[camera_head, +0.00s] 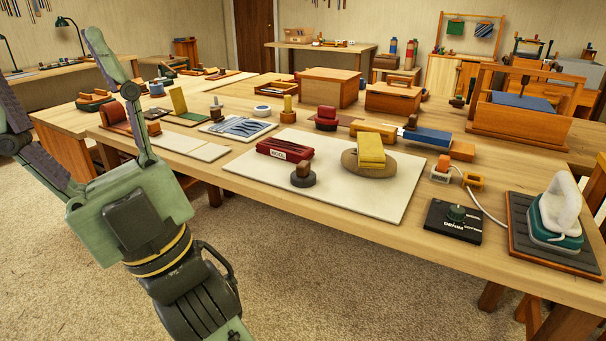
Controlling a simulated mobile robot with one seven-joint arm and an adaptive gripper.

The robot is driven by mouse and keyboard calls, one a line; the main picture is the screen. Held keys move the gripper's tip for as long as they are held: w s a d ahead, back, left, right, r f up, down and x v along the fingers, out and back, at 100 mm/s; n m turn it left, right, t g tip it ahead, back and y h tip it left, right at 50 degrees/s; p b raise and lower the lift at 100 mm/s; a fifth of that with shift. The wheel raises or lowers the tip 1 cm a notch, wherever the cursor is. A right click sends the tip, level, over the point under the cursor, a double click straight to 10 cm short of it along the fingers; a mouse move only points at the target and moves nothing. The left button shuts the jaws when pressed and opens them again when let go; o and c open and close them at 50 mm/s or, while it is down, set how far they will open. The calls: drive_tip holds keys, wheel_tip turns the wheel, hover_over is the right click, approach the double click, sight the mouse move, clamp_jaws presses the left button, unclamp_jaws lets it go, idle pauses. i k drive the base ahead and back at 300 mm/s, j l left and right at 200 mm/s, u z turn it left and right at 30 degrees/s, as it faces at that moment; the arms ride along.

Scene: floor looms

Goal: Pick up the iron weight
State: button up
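A dark round block with a brown knob (303,175) sits on the pale board (375,205) near the front of the wooden table; it looks most like the iron weight, though I cannot be sure. A teal clothes iron with a white handle (555,218) rests on a dark pad at the far right. My gripper (52,62) is at the left, its green fingers spread wide, open and empty. It is well to the left of the dark block and apart from it.
A red labelled box (285,150) sits just behind the dark block, and a yellow block on a tan oval base (370,155) is to its right. A black dial unit (453,220) with a cord stands farther right. The front of the pale board is clear.

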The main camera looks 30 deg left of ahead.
sight(302, 177)
drive_tip(key=j, duration=1)
drive_tip(key=i+j, duration=0.1)
drive_tip(key=j, duration=0.85)
